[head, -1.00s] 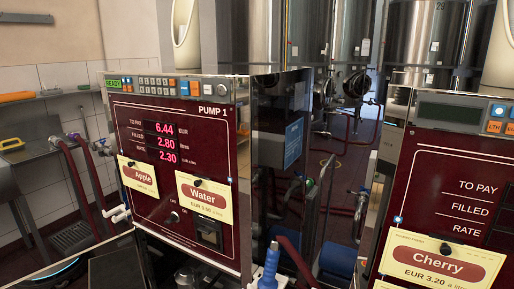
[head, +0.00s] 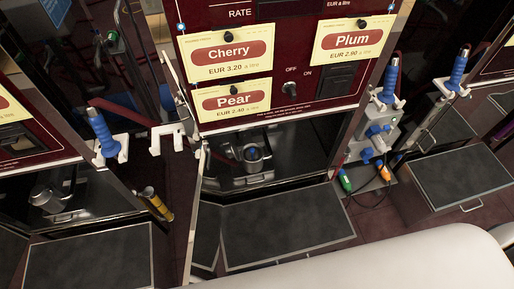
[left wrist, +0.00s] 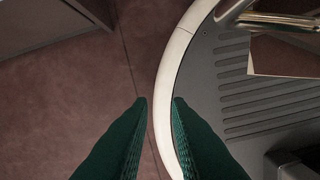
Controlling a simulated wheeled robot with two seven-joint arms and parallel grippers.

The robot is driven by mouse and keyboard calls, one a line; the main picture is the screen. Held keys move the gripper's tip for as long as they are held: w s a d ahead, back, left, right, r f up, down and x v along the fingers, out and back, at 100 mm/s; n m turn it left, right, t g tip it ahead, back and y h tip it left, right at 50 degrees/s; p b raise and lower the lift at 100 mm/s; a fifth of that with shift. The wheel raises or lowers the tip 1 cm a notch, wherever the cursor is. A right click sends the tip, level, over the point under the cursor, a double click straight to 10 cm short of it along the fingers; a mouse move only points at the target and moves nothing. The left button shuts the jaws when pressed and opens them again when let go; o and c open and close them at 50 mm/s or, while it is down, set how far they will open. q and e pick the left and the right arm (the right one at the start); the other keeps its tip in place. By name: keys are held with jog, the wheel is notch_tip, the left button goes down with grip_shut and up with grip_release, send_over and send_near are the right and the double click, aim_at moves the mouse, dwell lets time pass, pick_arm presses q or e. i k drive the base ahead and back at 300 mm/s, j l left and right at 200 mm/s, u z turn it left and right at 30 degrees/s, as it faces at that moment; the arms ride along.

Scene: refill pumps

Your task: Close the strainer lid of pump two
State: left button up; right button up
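The pump with the Cherry, Plum and Pear cards (head: 290,100) stands mid-picture in the head view; its number is out of frame. In its dark lower recess sits a metal strainer-like fitting (head: 253,165) with a round blue-centred top (head: 252,153). I cannot tell whether its lid is open or shut. A narrow panel (head: 206,236) stands at the recess's left side. My left gripper (left wrist: 161,101) shows only in the left wrist view, its green fingers a little apart with nothing between them, above the floor and a pale curved rim. My right gripper is not in view.
A dark tray (head: 285,228) lies below the recess. Blue-handled nozzles (head: 103,135) (head: 388,82) hang on both sides. A grey box with coloured plugs (head: 375,145) stands right of the pump. Another pump's fitting (head: 50,195) is at the left.

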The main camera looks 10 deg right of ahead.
aim_at(230, 148)
jog(key=k+l+z, duration=0.2)
jog(key=k+l, duration=0.2)
jog(key=l, duration=0.25)
jog(key=l+z, duration=0.1)
jog(key=l, duration=0.3)
jog(key=i+l+z, duration=0.1)
jog(key=l, duration=0.25)
